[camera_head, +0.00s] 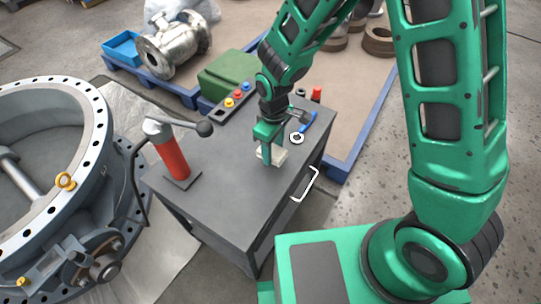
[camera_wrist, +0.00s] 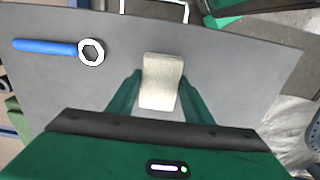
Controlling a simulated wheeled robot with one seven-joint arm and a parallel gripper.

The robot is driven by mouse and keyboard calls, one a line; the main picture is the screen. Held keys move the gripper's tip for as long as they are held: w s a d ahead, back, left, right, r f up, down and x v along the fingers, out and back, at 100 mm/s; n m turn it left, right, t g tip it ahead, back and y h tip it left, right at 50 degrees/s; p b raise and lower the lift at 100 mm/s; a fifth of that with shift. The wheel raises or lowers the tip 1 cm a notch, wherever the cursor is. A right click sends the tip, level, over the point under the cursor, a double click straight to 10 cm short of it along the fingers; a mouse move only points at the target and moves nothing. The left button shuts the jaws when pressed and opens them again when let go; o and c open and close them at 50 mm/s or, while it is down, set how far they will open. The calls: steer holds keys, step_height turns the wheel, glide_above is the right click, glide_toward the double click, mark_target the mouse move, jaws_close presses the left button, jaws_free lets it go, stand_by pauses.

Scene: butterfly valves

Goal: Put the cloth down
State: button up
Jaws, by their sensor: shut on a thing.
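The cloth (camera_wrist: 162,80) is a beige folded piece between the two green fingers of my gripper (camera_wrist: 160,88) in the wrist view. In the head view the cloth (camera_head: 279,156) shows as a pale patch at my gripper (camera_head: 267,160), low over the grey cabinet top (camera_head: 225,170). My gripper is shut on the cloth. I cannot tell whether the cloth touches the cabinet top. The fingers hide part of it.
A blue-handled ring wrench (camera_wrist: 60,50) lies close to the cloth. A red cylindrical tool with a black-knobbed lever (camera_head: 170,155) stands on the cabinet's left. A button box (camera_head: 231,102) is at the back. The cabinet's front middle is clear. A large valve (camera_head: 50,170) stands left.

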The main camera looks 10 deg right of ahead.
mark_target(273, 157)
steer(key=shift+f, duration=1.9)
steer(key=shift+f, duration=0.1)
steer(key=o, duration=1.2)
step_height(273, 157, up, 11)
steer(key=shift+r, duration=0.65)
